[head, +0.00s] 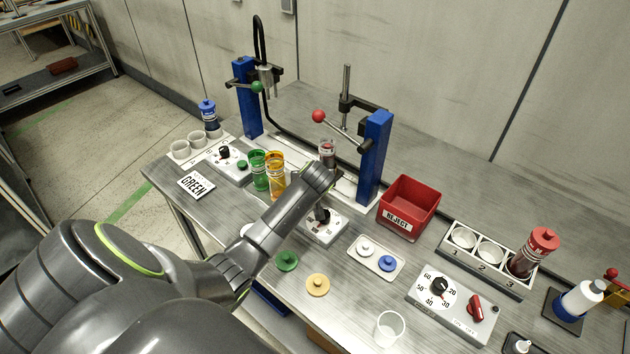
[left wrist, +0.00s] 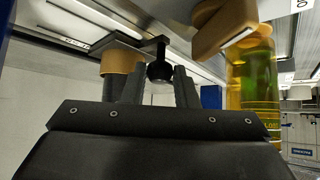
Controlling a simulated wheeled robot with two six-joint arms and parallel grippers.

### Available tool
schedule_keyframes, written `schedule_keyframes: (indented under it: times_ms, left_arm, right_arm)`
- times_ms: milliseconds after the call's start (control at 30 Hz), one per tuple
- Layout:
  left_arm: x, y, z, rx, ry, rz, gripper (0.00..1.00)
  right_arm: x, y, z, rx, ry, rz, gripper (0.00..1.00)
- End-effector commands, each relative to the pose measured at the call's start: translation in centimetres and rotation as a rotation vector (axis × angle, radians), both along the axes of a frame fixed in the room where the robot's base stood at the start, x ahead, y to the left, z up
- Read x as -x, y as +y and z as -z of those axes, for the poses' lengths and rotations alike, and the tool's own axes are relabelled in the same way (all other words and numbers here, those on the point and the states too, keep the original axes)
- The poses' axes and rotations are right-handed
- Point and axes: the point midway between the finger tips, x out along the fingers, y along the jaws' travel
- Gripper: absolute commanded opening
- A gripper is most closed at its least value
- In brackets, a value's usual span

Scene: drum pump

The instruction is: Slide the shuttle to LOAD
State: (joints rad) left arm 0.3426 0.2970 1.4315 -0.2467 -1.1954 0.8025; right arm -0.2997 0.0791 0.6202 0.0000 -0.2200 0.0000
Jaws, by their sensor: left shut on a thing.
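My left arm reaches across the bench from the left, and its gripper (head: 322,174) is at the white rail (head: 345,186) between the two blue posts. In the left wrist view the fingers (left wrist: 160,88) stand on either side of a black ball knob (left wrist: 160,72) on a black bracket, apparently the shuttle's handle, and are shut on it. A clear cup (head: 326,150) with dark red contents stands just beyond the gripper. The shuttle body is mostly hidden by my gripper, and I cannot read a LOAD mark. My right gripper is not in view.
Green (head: 259,168) and amber (head: 275,180) containers stand close left of my gripper. The right blue post (head: 375,155) and the red REJECT bin (head: 409,205) are on the right. A small black-knobbed panel (head: 325,228) lies in front.

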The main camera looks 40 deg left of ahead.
Motion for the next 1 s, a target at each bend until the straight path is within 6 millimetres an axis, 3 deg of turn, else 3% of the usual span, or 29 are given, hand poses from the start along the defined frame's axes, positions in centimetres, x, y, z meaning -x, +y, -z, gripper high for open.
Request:
schedule_keyframes:
  times_ms: [133,167,333,733,1000]
  left_arm:
    - [0.0,-0.1,0.0,0.001,-0.001,0.0,0.0]
    - [0.0,-0.1,0.0,0.001,-0.001,0.0,0.28]
    - [0.0,-0.1,0.0,0.001,-0.001,0.0,0.48]
    - [0.3,-0.4,-0.4,0.002,-0.001,0.001,0.48]
    - [2.1,-2.0,-2.8,0.003,-0.004,0.002,0.48]
  right_arm:
    - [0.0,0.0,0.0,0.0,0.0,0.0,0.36]
    - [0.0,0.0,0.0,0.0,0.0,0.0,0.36]
    - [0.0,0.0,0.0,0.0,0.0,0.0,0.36]
    - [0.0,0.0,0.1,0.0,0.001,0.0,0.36]
    - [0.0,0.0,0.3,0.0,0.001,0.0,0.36]
